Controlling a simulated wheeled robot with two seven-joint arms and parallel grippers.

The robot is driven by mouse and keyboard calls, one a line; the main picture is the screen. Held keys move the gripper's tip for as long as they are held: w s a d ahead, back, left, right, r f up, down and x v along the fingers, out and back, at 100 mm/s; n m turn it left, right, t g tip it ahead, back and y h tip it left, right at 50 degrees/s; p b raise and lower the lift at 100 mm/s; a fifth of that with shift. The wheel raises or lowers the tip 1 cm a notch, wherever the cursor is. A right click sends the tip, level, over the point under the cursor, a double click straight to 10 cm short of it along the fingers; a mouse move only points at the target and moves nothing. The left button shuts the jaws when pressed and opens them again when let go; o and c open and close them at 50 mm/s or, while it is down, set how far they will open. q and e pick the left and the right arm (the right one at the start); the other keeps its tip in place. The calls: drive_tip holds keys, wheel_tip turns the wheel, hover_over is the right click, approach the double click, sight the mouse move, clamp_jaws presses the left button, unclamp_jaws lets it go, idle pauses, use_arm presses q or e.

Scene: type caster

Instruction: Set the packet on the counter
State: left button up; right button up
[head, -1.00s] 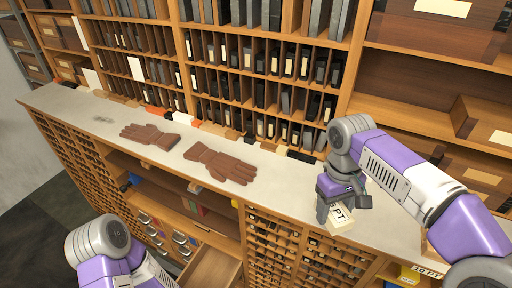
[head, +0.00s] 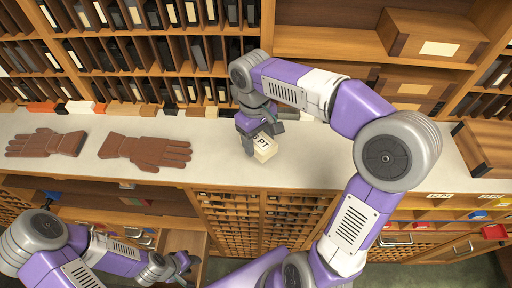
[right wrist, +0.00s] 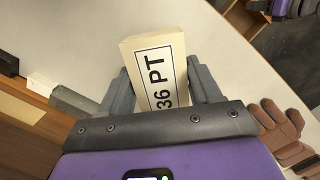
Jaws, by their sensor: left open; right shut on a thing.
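The packet (head: 265,148) is a small cream block with a white label reading "36 PT", clear in the right wrist view (right wrist: 158,68). My right gripper (head: 262,140) is shut on it, with a finger on each side. It is over the pale counter (head: 215,150), right of the gloves. I cannot tell whether the packet touches the counter top. My left gripper (head: 183,268) is open and empty, low in front of the cabinet near an open drawer.
Two brown gloves (head: 145,151) (head: 45,144) lie on the counter to the left. Shelves of dark upright packets stand behind. A brown box (head: 485,150) sits at the right end. The counter around the packet is clear.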

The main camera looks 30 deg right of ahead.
sight(259, 148)
wheel_tip(259, 148, down, 4)
drive_tip(key=shift+s+r, duration=0.1)
drive_tip(key=shift+r, duration=0.1)
drive_tip(key=shift+f, duration=0.3)
drive_tip(key=o, duration=1.6)
drive_tip(key=shift+f, duration=0.15)
